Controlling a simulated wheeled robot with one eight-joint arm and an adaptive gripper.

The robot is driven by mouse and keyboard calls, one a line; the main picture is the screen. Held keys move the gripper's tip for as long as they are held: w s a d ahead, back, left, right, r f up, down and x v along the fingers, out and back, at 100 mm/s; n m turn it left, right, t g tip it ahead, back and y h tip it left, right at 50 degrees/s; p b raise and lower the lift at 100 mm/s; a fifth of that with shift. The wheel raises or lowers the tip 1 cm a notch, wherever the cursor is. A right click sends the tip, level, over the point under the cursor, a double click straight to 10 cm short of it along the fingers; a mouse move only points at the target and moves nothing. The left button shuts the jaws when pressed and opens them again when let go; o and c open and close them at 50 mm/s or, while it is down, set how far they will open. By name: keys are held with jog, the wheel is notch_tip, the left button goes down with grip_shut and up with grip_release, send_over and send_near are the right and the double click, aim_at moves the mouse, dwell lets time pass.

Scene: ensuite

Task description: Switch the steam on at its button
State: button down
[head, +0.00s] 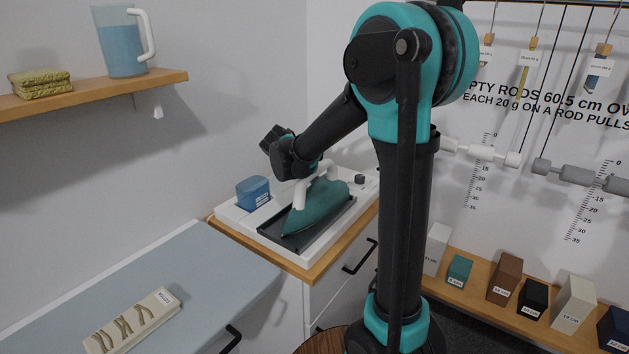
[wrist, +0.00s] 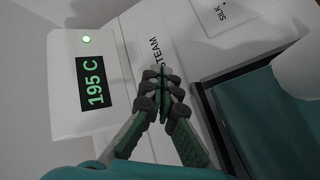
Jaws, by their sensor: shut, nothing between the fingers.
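The white ironing station (head: 232,219) stands on a wood-topped cabinet in the head view. A teal iron (head: 325,203) with a white handle rests on its dark plate. In the wrist view a display (wrist: 93,84) reads 195 C beside a lit green light (wrist: 86,39). The printed word STEAM (wrist: 156,51) is just beyond my fingertips. My gripper (wrist: 164,78) is shut and empty, over the panel next to this word. The fingers cover the spot by the label, so I see no button there. I cannot tell whether the tips touch the panel.
A blue water tank (head: 253,193) and a dark knob (head: 360,179) are on the station. A SILK label (wrist: 222,12) shows beyond it. A grey-blue counter (head: 190,270) holds a rack with small items.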

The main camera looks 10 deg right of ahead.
aim_at(313, 181)
dwell(0.4)
jog(key=shift+r, duration=0.85)
notch_tip(313, 181, up, 6)
dwell(0.5)
dwell(0.9)
